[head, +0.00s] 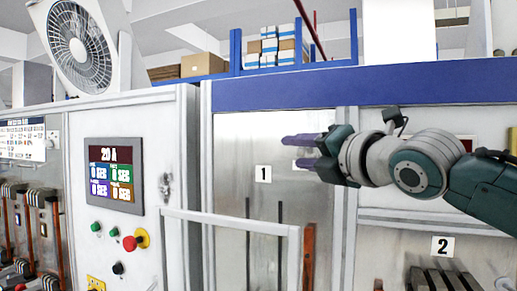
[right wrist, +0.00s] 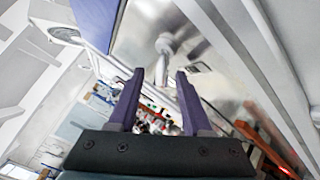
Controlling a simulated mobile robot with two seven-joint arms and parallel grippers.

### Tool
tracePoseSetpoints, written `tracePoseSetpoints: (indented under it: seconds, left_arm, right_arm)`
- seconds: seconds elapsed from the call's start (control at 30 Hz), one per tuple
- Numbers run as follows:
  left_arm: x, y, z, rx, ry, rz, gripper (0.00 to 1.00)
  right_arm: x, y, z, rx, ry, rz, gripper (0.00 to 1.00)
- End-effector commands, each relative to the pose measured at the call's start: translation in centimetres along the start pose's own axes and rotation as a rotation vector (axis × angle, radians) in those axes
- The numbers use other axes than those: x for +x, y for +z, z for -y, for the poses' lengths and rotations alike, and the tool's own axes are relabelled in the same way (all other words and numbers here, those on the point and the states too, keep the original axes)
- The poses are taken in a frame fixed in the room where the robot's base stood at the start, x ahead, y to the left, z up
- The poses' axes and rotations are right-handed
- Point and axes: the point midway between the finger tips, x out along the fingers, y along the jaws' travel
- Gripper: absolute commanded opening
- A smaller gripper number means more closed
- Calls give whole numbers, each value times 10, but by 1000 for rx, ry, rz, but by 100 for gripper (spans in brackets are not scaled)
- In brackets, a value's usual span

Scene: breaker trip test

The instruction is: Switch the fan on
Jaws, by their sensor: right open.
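The fan (head: 82,47) is white with a round dark grille and stands tilted on top of the cabinet at the upper left of the head view. My right gripper (head: 296,152) is in front of the panel marked 1, right of the fan and well apart from it. Its two purple fingers point left, are open and have nothing between them. In the right wrist view the open fingers (right wrist: 160,82) frame a blurred metal surface and small coloured parts behind. No fan switch can be made out for certain. My left gripper is not in view.
The control cabinet carries a screen (head: 113,173), green buttons (head: 96,227), a red knob (head: 130,243) on yellow and a black knob (head: 118,268). A pale rail (head: 230,222) juts out below my right gripper. Breakers (head: 437,279) stand at the lower right.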

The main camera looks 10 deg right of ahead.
Motion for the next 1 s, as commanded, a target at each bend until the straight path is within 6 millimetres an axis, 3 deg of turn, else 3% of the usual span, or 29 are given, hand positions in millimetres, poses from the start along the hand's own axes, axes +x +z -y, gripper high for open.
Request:
tracePoseSetpoints:
  seconds: [0.17,0.6,1.0]
  left_arm:
    - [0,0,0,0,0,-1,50]
    - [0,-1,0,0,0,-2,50]
    - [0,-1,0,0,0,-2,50]
  right_arm:
    - [0,0,0,0,0,0,48]
    - [0,0,0,1,-1,0,0]
    - [0,0,0,1,-2,0,0]
